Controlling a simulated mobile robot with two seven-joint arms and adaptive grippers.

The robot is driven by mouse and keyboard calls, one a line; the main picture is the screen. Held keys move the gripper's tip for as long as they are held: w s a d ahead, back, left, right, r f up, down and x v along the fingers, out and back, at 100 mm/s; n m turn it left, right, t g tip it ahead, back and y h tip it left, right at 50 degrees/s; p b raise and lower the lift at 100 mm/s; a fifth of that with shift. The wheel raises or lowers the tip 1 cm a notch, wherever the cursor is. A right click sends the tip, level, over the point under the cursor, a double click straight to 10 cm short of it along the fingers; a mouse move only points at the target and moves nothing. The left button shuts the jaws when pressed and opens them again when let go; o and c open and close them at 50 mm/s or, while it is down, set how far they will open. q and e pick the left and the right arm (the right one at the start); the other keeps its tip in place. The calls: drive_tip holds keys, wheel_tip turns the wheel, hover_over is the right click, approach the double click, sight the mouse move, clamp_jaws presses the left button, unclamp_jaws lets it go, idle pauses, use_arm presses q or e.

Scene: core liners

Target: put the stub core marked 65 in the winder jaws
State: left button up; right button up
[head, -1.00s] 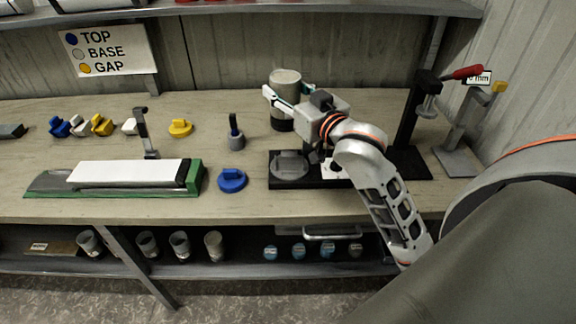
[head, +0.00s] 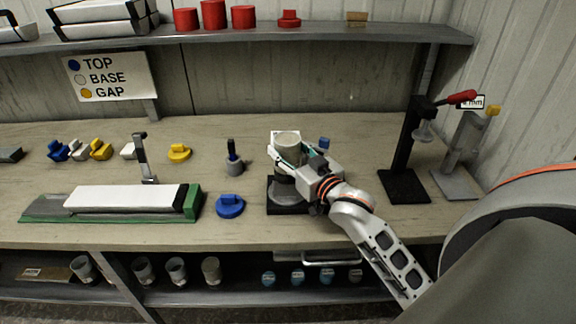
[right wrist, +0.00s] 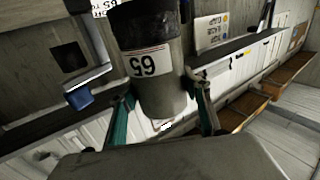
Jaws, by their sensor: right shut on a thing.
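My right gripper (head: 287,160) is shut on the grey stub core (head: 288,140), which looks about upright in the head view. In the right wrist view the core (right wrist: 160,85) sits between the two fingers, with a white label reading 65 upside down and a dark band at its upper edge in the picture. The core is over or just behind a black base with a round grey part (head: 290,190); I cannot tell whether they touch. I cannot clearly make out the winder jaws; the gripper and arm hide part of that area. My left gripper is not in view.
A blue cap (head: 230,206) lies just left of the black base. A grey post holder (head: 235,166) stands behind it. A green-ended tray with a white slab (head: 125,198) lies left. A black stand with a red lever (head: 405,150) rises to the right. Red cylinders (head: 213,14) sit on the shelf above.

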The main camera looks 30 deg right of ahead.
drive_tip(key=shift+f, duration=2.6)
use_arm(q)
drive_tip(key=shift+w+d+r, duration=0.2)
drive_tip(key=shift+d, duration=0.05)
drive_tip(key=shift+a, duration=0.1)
use_arm(e)
drive_tip(key=o, duration=1)
drive_tip(key=shift+f, duration=0.2)
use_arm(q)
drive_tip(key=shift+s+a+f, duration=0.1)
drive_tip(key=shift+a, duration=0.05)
use_arm(e)
drive_tip(key=shift+s+r, duration=0.1)
drive_tip(key=shift+r, duration=0.05)
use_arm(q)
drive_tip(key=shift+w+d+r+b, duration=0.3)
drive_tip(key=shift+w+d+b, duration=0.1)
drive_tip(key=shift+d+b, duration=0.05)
use_arm(e)
drive_tip(key=s, duration=1.2)
drive_tip(key=shift+a, duration=0.2)
